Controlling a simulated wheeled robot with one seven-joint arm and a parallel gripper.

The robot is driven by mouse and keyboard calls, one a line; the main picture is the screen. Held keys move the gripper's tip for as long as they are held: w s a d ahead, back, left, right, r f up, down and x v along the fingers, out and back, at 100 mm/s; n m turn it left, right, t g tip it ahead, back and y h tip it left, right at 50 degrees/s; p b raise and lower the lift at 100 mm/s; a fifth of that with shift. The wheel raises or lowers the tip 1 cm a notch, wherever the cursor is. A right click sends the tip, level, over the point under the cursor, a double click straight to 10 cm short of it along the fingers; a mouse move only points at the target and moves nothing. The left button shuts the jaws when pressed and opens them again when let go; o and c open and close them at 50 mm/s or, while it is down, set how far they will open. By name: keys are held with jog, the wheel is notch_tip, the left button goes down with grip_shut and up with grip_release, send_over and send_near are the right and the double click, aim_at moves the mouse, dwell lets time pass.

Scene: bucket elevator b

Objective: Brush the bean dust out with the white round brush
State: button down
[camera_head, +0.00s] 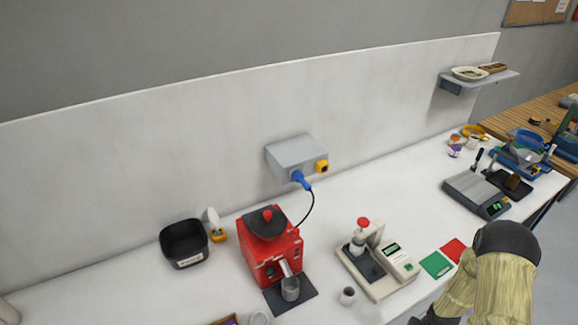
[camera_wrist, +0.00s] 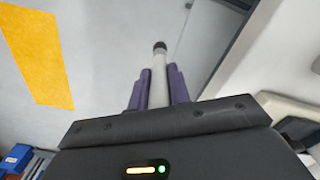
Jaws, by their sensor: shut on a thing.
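My gripper (camera_wrist: 160,80) is shut on a pale, round rod (camera_wrist: 158,66) with a dark tip, held between two purple fingers. I cannot tell whether this rod is the white round brush. In the head view my arm is at the lower right, and the gripper's fingers do not show clearly. A red grinder (camera_head: 271,252) with a dark top stands on the white bench, a metal cup (camera_head: 290,289) under its spout. A white-headed tool (camera_head: 213,217) stands in a yellow holder (camera_head: 218,236) left of the grinder. I see no bean dust.
A black bin (camera_head: 183,243) stands left of the holder. A blue plug (camera_head: 298,177) joins the grinder's cord to a grey wall box (camera_head: 295,155). A pale press-like device (camera_head: 376,262), green card (camera_head: 436,265) and red card (camera_head: 454,250) lie right. The back-middle bench is clear.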

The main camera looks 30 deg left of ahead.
jog(key=d+f+b, duration=0.2)
jog(key=f+b, duration=0.2)
jog(key=f, duration=0.3)
jog(key=s+d+f+b, duration=0.1)
jog(key=d+f+b, duration=0.2)
jog(key=f+b, duration=0.2)
notch_tip(320, 180, down, 3)
jog(key=shift+s+f, duration=0.1)
jog(key=shift+s, duration=0.2)
